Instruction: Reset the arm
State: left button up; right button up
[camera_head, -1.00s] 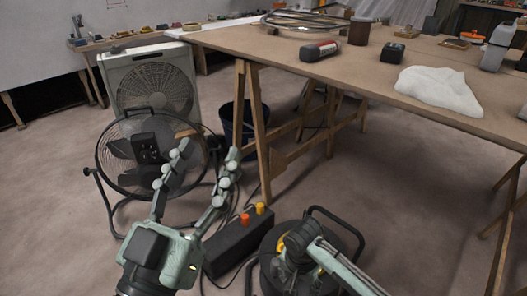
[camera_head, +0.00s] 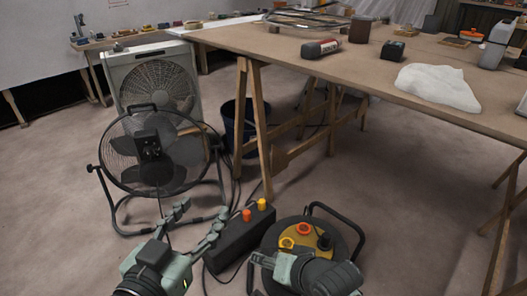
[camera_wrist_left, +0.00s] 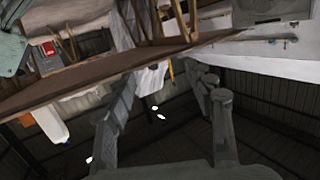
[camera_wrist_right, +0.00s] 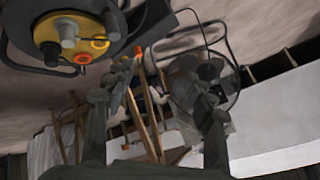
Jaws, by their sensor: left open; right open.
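My left gripper (camera_head: 194,222) is low in the head view, in front of the black floor fan. Its two fingers are spread with nothing between them. In the left wrist view its fingers (camera_wrist_left: 170,105) are apart and empty. My right gripper (camera_head: 262,260) is at the bottom of the head view, in front of the cable reel, partly hidden by its own wrist. In the right wrist view its fingers (camera_wrist_right: 160,110) stand apart with nothing held.
A black floor fan (camera_head: 190,160) and a box fan (camera_head: 125,75) stand at left. A black box with coloured knobs (camera_head: 235,235) and a cable reel (camera_head: 345,235) lie on the floor. A wooden trestle table (camera_head: 360,68) stands at right. Open floor (camera_head: 420,210) lies right of the reel.

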jog(key=s+d+r+n+t, duration=0.15)
jog(key=d+r+t, duration=0.25)
jog(key=r, duration=0.5)
jog(key=s+d+r+n+t, duration=0.1)
jog(key=d+r+n+t, duration=0.3)
jog(key=r, duration=0.5)
pick_arm(q)
jog(key=s+a+f+g+y+p, duration=0.1)
jog(key=a+f+g+y+p, duration=0.35)
jog(key=f, duration=0.85)
pick_arm(e)
jog(key=s+d+f+m+g+h, duration=0.1)
jog(key=d+f+g+h, duration=0.35)
jog(key=f, duration=0.75)
pick_arm(q)
jog(key=s+a+f+n+g+y+p, duration=0.1)
jog(key=s+a+f+g+p, duration=0.3)
jog(key=s+a+f+g, duration=0.4)
jog(key=s+a+f, duration=0.3)
jog(key=shift+s+a+f+n+p, duration=0.2)
jog(key=shift+f+n+p, duration=0.2)
pick_arm(e)
jog(key=s+d+f+m+g+h, duration=0.1)
jog(key=s+d+f+g, duration=0.7)
jog(key=s+d+f, duration=0.3)
jog(key=shift+d+f+h, duration=0.35)
jog(key=shift+d+f, duration=0.05)
jog(key=shift+d, duration=0.35)
